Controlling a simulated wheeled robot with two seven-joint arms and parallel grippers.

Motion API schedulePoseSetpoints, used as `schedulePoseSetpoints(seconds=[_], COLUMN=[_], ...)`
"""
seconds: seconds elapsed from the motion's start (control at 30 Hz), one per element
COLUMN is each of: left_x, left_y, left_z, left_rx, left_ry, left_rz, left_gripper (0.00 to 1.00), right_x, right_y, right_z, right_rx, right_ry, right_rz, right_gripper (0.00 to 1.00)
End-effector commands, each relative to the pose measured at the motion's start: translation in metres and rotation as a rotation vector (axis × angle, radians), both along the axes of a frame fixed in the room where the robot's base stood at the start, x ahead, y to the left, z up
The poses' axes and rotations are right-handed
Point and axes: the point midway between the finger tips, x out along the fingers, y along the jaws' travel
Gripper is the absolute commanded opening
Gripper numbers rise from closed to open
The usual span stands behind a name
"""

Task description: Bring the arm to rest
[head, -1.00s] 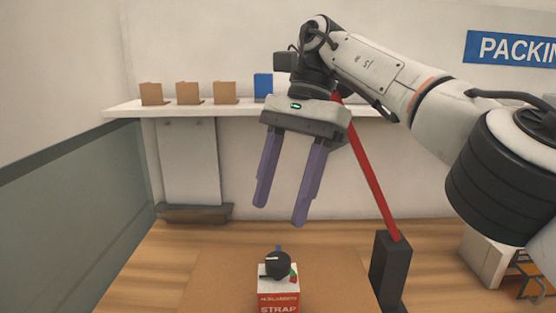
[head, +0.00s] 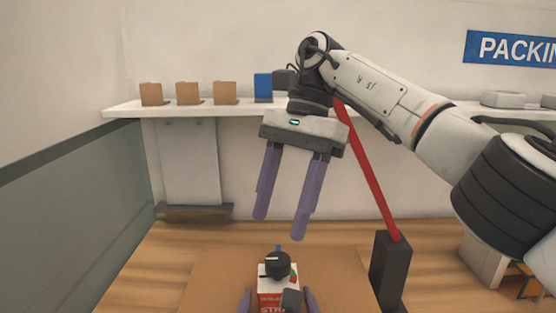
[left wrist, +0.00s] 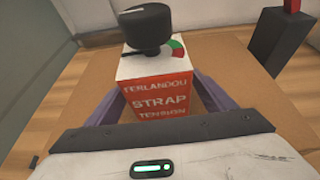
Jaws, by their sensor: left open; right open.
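The white and red strap tension box (head: 271,297) stands on the brown board, with a black knob (head: 277,264) on top and a red and green dial mark beside it. The box (left wrist: 160,98) also shows in the left wrist view under its knob (left wrist: 146,30). My left gripper (head: 278,301) is open, with one purple finger on each side of the box; I cannot tell whether they touch it. My right gripper (head: 281,227) is open and empty, fingers pointing down, above and beyond the box.
A red bar (head: 368,170) rises from a black block (head: 392,270) to the right, passing behind my right arm. A white wall shelf (head: 130,108) holds brown holders (head: 188,94) and a blue one (head: 263,87). The brown board (head: 190,280) left of the box is clear.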

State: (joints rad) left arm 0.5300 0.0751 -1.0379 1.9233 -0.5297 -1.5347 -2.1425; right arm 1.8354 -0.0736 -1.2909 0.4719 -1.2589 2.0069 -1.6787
Motion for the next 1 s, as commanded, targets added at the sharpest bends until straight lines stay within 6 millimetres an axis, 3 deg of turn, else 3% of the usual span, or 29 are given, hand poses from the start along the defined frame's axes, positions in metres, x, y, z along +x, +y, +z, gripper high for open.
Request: schedulePoseSetpoints(seconds=[0.43, 1.0], left_x=[0.0, 0.0], left_y=[0.0, 0.0], left_z=[0.0, 0.0], left_rx=[0.0, 0.0], left_ry=[0.0, 0.0], left_rz=[0.0, 0.0], left_gripper=[0.76, 0.76], right_x=[-0.001, -0.003], right_y=[-0.001, -0.002], right_z=[-0.081, -0.078], right_rx=[0.003, 0.003], right_ry=[-0.003, -0.01], right_rz=[-0.002, -0.493], right_gripper=[0.52, 0.52])
